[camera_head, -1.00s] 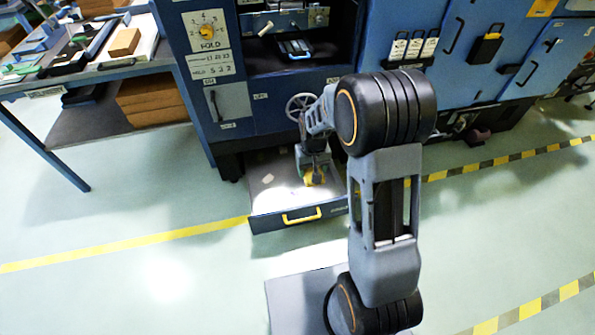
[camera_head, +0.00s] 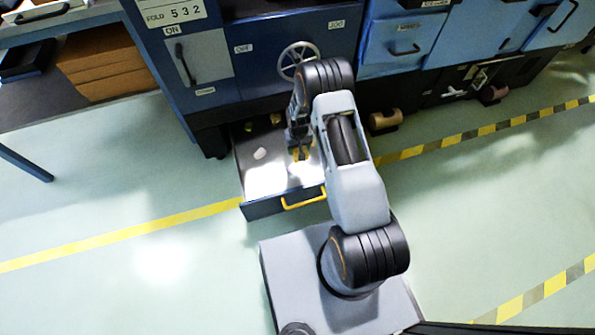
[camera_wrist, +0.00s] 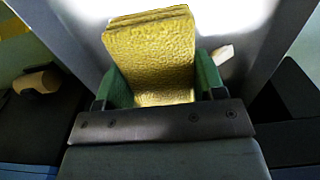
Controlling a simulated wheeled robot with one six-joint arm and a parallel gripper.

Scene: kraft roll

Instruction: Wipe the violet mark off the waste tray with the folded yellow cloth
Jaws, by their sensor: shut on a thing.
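The waste tray (camera_head: 262,180) is a pulled-out low drawer with a pale floor, a dark blue front and a yellow handle; its floor also shows in the wrist view (camera_wrist: 258,50). My gripper (camera_head: 299,148) is over the tray's right part. In the wrist view my gripper (camera_wrist: 163,82) has its green fingers shut on the folded yellow cloth (camera_wrist: 150,50). The cloth also shows as a small yellow patch in the head view (camera_head: 300,155). I cannot tell whether it touches the tray floor. No violet mark shows; glare and my arm hide part of the floor.
A white scrap (camera_head: 260,153) lies in the tray left of my gripper. Small green and yellow bits lie at the tray's back. The blue machine (camera_head: 270,55) with a handwheel (camera_head: 298,60) stands over the tray's rear. A brown roll (camera_head: 384,121) lies right of it.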

